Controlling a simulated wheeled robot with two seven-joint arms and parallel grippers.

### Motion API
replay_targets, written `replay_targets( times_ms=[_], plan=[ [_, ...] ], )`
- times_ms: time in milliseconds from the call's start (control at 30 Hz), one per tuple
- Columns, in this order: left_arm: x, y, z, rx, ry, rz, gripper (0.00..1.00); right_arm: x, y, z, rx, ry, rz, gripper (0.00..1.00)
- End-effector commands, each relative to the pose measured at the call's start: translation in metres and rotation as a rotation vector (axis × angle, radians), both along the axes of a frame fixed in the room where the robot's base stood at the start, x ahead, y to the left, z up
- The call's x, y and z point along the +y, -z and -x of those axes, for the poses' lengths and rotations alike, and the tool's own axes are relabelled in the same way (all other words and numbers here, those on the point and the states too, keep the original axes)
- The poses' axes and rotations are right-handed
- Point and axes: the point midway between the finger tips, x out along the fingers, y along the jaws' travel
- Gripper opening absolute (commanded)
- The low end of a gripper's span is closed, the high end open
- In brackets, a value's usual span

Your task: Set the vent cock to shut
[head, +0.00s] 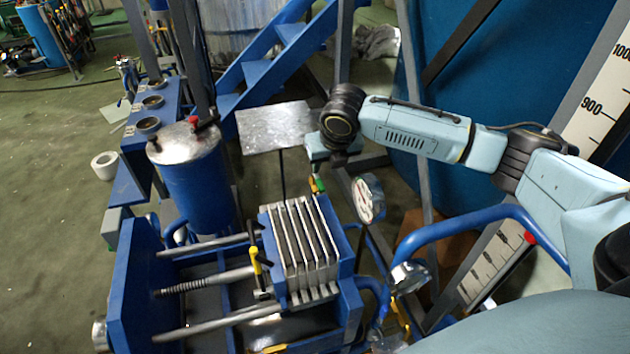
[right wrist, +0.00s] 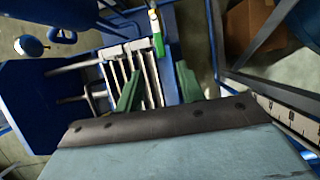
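No label marks the vent cock, so I cannot tell for certain which fitting it is. A small green and orange handle (head: 318,184) stands at the back corner of the plate stack, just below my right gripper (head: 319,162). In the right wrist view, a pale and green handle (right wrist: 157,38) stands ahead of the gap between my right gripper's green fingers (right wrist: 158,72). The fingers are apart, with nothing between them. A red-handled fitting (head: 195,122) sits on the blue cylinder's lid, and a yellow-handled lever (head: 256,262) stands left of the plates. My left gripper is out of view.
The plate stack (head: 300,245) sits in a blue frame (head: 125,290) with metal rods. A round gauge (head: 363,200) stands right of the handle, near my right arm. A blue cylinder (head: 195,180) and a small metal plate (head: 272,128) stand behind. A curved blue rail (head: 470,218) runs at right.

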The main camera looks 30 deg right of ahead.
Motion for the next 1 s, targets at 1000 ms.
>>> replay_targets(
  times_ms=[1000],
  plan=[
    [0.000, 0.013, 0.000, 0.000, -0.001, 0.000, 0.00, -0.009, 0.092, -0.036, 0.001, 0.001, -0.002, 0.28]
  ],
)
